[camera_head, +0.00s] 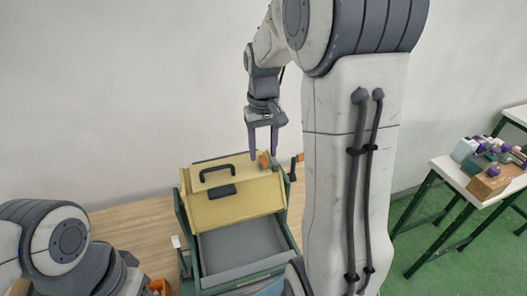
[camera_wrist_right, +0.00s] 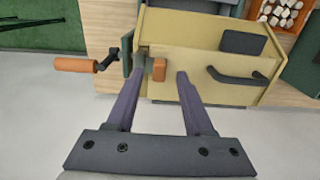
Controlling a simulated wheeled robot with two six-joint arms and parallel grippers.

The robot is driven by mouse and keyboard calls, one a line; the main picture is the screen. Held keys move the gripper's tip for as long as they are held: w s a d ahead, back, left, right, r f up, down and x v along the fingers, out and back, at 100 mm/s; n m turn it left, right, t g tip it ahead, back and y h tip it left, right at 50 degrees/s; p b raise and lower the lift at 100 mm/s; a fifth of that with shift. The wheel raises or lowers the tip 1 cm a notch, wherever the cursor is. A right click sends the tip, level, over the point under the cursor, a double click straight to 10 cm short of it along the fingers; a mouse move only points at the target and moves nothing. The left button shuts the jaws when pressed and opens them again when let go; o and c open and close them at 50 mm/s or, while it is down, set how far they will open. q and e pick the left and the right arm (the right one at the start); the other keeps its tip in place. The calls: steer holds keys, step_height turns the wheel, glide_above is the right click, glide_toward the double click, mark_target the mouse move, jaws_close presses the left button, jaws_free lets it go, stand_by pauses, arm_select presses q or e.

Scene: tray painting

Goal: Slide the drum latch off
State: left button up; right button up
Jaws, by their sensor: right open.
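The yellow drum (camera_head: 235,207) sits in a green frame and bears a black handle (camera_head: 216,170). The latch is a small orange block (camera_head: 263,160) near the drum's right edge in the head view. In the right wrist view the orange latch (camera_wrist_right: 159,69) shows on the drum (camera_wrist_right: 195,30), between and beyond the fingertips. My right gripper (camera_head: 262,148) is open and empty, pointing down just above the latch; its two dark fingers (camera_wrist_right: 155,84) lie either side of it in the wrist view. Contact cannot be told. My left gripper is out of view.
A crank with an orange handle (camera_wrist_right: 75,64) sticks out beside the drum, close to one finger. A grey tray surface (camera_head: 243,247) lies in front of the drum. A wooden box of white pieces (camera_wrist_right: 282,14) shows behind. A side table (camera_head: 470,181) holds several items.

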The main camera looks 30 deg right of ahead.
steer(key=shift+f, duration=1.1)
jaws_close()
stand_by(0.7)
